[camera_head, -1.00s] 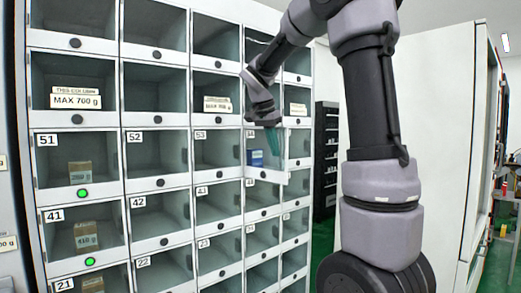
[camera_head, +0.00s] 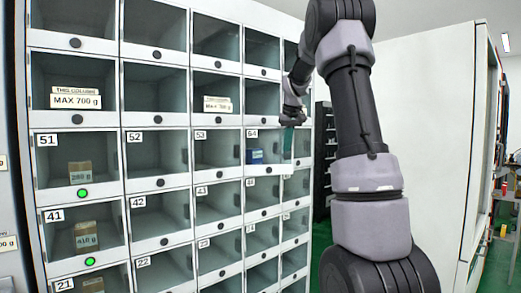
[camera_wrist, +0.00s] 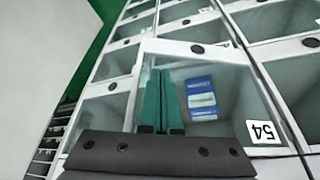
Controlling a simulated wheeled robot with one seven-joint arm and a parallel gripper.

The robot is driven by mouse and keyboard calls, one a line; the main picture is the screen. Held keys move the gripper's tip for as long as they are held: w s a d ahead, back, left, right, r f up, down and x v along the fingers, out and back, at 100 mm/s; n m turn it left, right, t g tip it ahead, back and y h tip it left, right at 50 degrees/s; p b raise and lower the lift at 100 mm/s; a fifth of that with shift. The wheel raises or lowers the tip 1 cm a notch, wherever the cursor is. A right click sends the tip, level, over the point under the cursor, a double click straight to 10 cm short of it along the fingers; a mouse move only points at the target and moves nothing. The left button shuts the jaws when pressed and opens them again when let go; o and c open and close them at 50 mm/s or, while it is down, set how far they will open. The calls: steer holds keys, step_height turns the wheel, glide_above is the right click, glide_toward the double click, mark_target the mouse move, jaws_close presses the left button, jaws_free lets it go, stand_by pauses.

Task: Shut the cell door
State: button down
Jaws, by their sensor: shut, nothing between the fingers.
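Cell 54's clear door (camera_head: 269,171) is in the upper right part of the locker wall. Its white frame (camera_wrist: 225,56) and the upside-down "54" label (camera_wrist: 263,132) fill much of the wrist view. The door looks nearly flush, perhaps slightly ajar; I cannot tell the exact gap. A blue box (camera_head: 255,156) is in the cell and shows through the panel in the wrist view (camera_wrist: 201,98). My gripper (camera_head: 288,146) is at the cell's right side. Its teal fingers (camera_wrist: 161,100) are together, empty, and overlap the door panel; contact is unclear.
The locker wall (camera_head: 157,122) has several rows of clear-fronted cells. Cells 51 (camera_head: 80,172) and 41 (camera_head: 86,236) hold brown boxes and show green lights. A dark shelf rack (camera_head: 324,160) stands beyond the locker. A large white cabinet (camera_head: 425,140) stands at right.

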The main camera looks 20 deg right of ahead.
steer(key=w+n, duration=0.2)
steer(key=w+n+y, duration=0.1)
steer(key=w+n, duration=0.1)
steer(key=w, duration=0.1)
steer(key=shift+w+d, duration=0.2)
steer(key=shift+w, duration=0.1)
steer(key=shift+w+a, duration=0.25)
steer(key=shift+w, duration=0.8)
